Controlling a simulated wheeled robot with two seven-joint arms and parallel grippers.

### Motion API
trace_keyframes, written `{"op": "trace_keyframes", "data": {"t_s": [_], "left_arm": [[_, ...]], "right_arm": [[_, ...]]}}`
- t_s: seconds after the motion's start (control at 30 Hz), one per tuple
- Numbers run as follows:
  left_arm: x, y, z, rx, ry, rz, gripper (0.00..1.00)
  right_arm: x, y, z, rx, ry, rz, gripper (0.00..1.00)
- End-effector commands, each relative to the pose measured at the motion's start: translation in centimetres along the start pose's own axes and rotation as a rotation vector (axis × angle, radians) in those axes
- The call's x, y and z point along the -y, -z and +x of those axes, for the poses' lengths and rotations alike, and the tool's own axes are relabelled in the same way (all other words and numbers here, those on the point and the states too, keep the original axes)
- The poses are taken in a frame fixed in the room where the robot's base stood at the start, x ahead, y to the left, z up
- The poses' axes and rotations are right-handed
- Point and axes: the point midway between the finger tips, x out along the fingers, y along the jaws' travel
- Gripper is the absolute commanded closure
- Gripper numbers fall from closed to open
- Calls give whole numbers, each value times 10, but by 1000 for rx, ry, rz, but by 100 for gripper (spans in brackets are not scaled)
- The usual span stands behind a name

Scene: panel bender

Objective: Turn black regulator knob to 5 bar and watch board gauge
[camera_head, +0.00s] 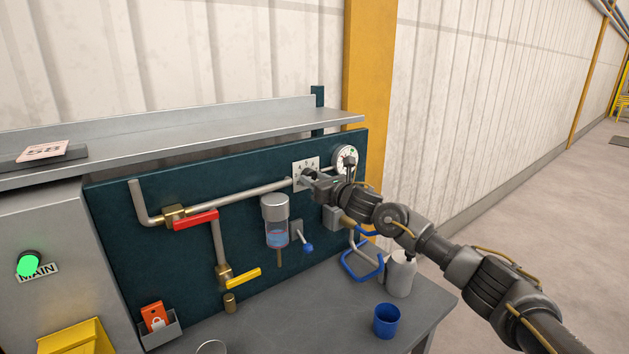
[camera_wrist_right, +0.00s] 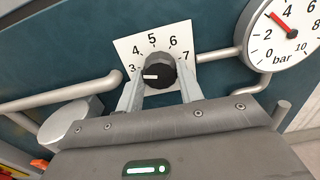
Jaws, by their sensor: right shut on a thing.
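The black regulator knob (camera_wrist_right: 157,71) sits on a white scale plate (camera_wrist_right: 128,48) marked 3 to 7 in the right wrist view. Its white mark points left, close to the 3 side. My right gripper (camera_wrist_right: 159,80) has one finger on each side of the knob and is shut on it. In the head view the gauge (camera_head: 345,157) is right of the plate (camera_head: 300,175), and my right gripper (camera_head: 311,178) partly covers the knob. My left gripper is out of view.
The dark board carries a pipe, a red-handled valve (camera_head: 196,220), a yellow-handled valve (camera_head: 243,278) and a clear filter bowl (camera_head: 275,225). A blue cup (camera_head: 387,320) and a white bottle (camera_head: 400,274) stand on the bench below my right arm. A shelf (camera_head: 190,137) runs above.

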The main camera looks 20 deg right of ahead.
Motion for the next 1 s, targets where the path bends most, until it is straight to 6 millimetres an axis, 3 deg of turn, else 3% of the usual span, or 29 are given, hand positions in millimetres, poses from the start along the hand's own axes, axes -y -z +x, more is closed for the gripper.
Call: {"op": "trace_keyframes", "data": {"t_s": [0.37,1.0], "left_arm": [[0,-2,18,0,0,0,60],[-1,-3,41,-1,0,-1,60]], "right_arm": [[0,3,0,1,0,199,86],[-1,1,0,0,0,804,86]]}}
